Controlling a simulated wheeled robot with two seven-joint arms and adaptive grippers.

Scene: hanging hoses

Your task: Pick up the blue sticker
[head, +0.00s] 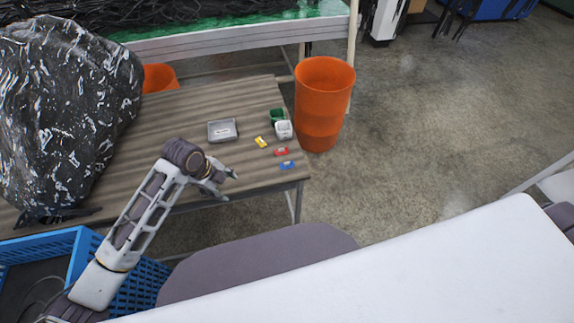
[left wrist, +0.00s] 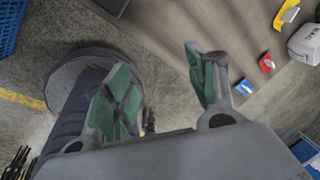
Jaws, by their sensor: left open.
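The blue sticker (head: 287,165) lies flat near the front right corner of the wooden table. It also shows in the left wrist view (left wrist: 244,87), just right of the right-hand finger. A red sticker (head: 281,152) and a yellow sticker (head: 261,142) lie behind it on the table. My left gripper (head: 226,185) is open and empty. It hangs by the table's front edge, to the left of the blue sticker and apart from it. In the left wrist view its two green-padded fingers (left wrist: 165,95) are spread wide. My right gripper is not in view.
A grey tray (head: 222,131), a green box (head: 277,116) and a white box (head: 284,130) stand on the table. A black plastic-wrapped bundle (head: 65,110) fills its left side. An orange bin (head: 322,103) stands off the right edge. A blue crate (head: 75,250) is at lower left.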

